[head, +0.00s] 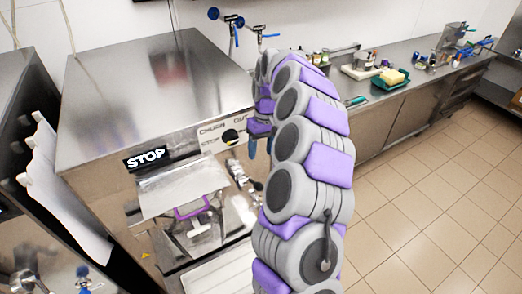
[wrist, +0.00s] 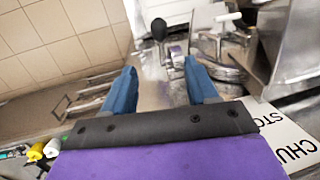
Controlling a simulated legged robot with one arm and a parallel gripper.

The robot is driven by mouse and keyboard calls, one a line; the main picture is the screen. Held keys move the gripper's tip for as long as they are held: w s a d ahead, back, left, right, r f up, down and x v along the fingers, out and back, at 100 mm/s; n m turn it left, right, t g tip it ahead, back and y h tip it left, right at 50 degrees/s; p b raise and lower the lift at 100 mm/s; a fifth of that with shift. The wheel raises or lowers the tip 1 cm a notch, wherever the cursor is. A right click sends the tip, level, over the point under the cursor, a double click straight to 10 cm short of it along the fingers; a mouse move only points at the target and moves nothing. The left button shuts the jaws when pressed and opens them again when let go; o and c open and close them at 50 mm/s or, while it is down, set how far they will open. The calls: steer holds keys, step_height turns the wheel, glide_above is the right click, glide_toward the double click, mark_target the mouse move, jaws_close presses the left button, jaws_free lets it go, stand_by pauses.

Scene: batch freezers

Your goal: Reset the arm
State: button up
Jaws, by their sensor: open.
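My gripper shows in the wrist view (wrist: 157,85) with its two blue fingers spread apart and nothing between them. In the head view my grey and purple arm stretches from the bottom forward to the batch freezer (head: 140,85), and the gripper end (head: 262,140) is mostly hidden behind the arm links. The gripper is beside the freezer's front panel, near the sign with lettering (head: 222,136). The sign's letters also show at the lower right of the wrist view (wrist: 288,140).
A steel counter (head: 425,65) at the right bears a teal tray (head: 379,83) with a yellow block and several bottles. Tiled floor (head: 430,200) at the right is clear.

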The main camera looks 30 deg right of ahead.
steer(key=s+a+r+n+b, duration=0.25)
steer(key=s+a+b, duration=0.45)
steer(key=s+a, duration=0.7)
steer(key=s+a+f+m+h+b, duration=0.1)
steer(key=s+f+b, duration=0.3)
steer(key=s, duration=0.7)
steer(key=s+a+f+m+h+b, duration=0.1)
steer(key=s+f+b, duration=0.3)
steer(key=s+f, duration=0.4)
steer(key=s, duration=0.4)
steer(key=shift+s+m+g, duration=0.2)
steer(key=shift+m+g, duration=0.1)
steer(key=shift+m, duration=0.05)
steer(key=shift+a, duration=0.1)
